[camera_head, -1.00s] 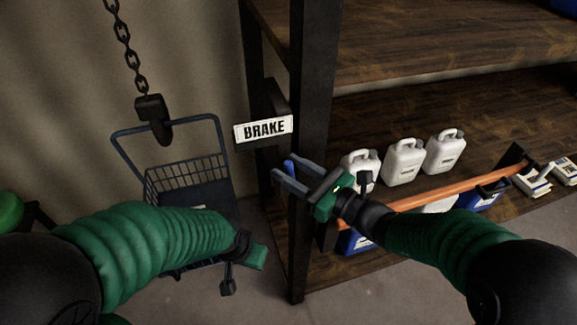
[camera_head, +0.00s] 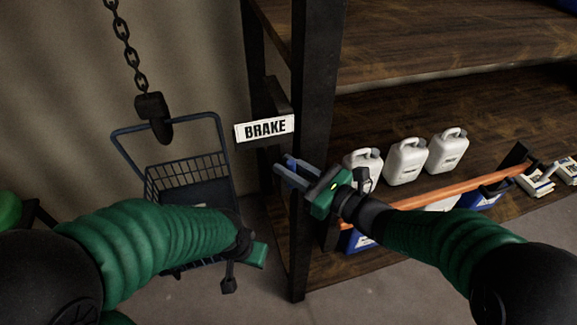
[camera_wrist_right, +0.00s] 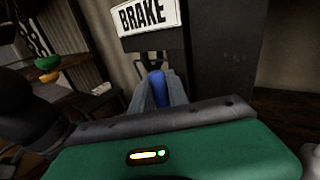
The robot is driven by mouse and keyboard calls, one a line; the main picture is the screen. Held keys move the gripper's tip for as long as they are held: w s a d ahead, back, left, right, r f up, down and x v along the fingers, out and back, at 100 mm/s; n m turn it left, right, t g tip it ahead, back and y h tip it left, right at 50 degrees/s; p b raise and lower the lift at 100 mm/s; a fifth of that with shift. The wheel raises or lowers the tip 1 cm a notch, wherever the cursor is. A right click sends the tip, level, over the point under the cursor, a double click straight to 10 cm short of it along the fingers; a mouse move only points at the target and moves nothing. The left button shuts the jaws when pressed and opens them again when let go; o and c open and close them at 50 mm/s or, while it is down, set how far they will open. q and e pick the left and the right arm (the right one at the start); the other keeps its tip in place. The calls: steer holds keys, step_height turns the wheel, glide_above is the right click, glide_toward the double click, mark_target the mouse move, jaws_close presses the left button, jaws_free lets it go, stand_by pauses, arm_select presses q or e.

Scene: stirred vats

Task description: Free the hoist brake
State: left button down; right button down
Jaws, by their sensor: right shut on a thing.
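A white plate reading BRAKE (camera_head: 265,128) is fixed to a dark box beside the black shelf post. It also shows at the top of the right wrist view (camera_wrist_right: 148,14). Below it is a blue handle (camera_wrist_right: 157,83), mostly hidden by my fingers in the head view. My right gripper (camera_head: 284,164) is shut on this handle, with a finger on each side of it in the right wrist view. My left gripper (camera_head: 243,262) hangs low in front of the cart, apart from the brake; its fingers are not clear.
A dark hook on a chain (camera_head: 152,105) hangs over a wire cart (camera_head: 185,172) at left. The shelf post (camera_head: 312,100) stands close behind my right gripper. White jugs (camera_head: 407,160) stand on the shelf behind an orange rail (camera_head: 450,190). Some floor is bare below.

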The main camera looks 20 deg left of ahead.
steer(key=shift+f+n+h, duration=0.25)
steer(key=shift+n+h, duration=0.05)
steer(key=shift+h, duration=0.1)
steer(key=n+h+b, duration=0.3)
steer(key=shift+s+a+f+n, duration=0.2)
steer(key=shift+s+a+n, duration=0.05)
steer(key=shift+a+n, duration=0.05)
steer(key=n+t+h+p, duration=0.1)
steer(key=n+h, duration=0.1)
steer(key=n+h+p, duration=0.1)
steer(key=n+h, duration=0.1)
steer(key=f+n+t+h+p, duration=0.1)
steer(key=n+h, duration=0.1)
steer(key=shift+s+a+n+t+h, duration=0.25)
steer(key=shift+a+n+t+h, duration=0.05)
steer(key=shift+a, duration=0.1)
stand_by(0.4)
steer(key=shift+f, duration=0.15)
stand_by(0.4)
